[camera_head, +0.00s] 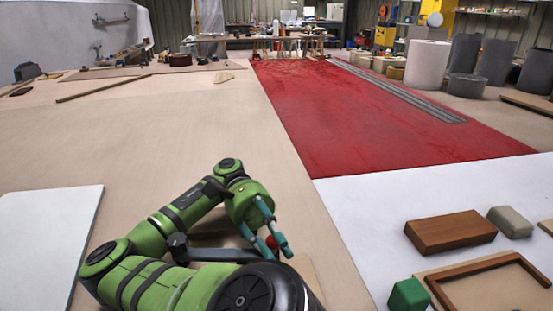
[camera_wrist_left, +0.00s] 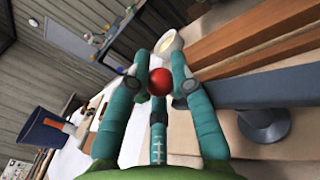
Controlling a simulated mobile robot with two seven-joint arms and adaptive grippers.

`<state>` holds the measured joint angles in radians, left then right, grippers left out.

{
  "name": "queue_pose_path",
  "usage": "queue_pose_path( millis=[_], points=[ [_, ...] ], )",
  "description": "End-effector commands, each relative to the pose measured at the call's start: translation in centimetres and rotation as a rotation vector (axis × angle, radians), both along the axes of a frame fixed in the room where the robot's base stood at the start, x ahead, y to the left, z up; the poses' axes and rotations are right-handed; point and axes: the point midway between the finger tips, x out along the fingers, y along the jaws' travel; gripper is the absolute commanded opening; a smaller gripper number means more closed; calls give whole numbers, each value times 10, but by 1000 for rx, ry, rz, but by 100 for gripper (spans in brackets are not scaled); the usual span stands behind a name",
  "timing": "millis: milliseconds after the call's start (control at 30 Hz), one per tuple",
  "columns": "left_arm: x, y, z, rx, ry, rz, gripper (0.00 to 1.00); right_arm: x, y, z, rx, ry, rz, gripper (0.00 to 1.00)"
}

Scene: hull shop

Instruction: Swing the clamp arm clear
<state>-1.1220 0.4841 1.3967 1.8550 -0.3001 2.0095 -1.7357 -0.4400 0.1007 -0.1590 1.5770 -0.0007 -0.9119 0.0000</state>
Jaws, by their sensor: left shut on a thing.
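My left gripper (camera_head: 277,250) reaches in over the pale bench top with its teal fingers pointing down. Its fingers are closed on a small red ball knob (camera_head: 271,242). In the left wrist view the red knob (camera_wrist_left: 159,81) sits between the fingertips of the left gripper (camera_wrist_left: 160,72). A dark grey bar (camera_head: 208,254), which looks like the clamp arm, lies beside the gripper, partly hidden by my arm. In the left wrist view the grey bar (camera_wrist_left: 262,88) runs to the right, above a round grey post (camera_wrist_left: 268,126). The join between knob and bar is hidden. My right gripper is not in view.
A brown wooden block (camera_head: 450,231), a grey block (camera_head: 510,221), a green block (camera_head: 408,296) and a wooden frame (camera_head: 480,264) lie at the right. A white panel (camera_head: 45,245) is at the left. Long wooden beams (camera_wrist_left: 265,45) lie near the bar. The red strip (camera_head: 380,125) is mostly clear.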

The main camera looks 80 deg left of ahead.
Motion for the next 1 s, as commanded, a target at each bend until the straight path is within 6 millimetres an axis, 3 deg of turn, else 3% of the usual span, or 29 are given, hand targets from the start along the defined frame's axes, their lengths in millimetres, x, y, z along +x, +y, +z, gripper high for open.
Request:
queue_pose_path(
  millis=[467, 500, 567, 1000],
  points=[
    [-1, -1, -1, -2, 7, -15, 0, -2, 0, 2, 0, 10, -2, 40],
    [-1, -1, -1, -2, 7, -15, 27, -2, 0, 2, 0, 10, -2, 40],
    [-1, -1, -1, -2, 7, -15, 47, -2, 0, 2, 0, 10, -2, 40],
    [0, -1, 8, 1, 0, -9, 47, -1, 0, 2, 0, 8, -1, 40]
  ],
)
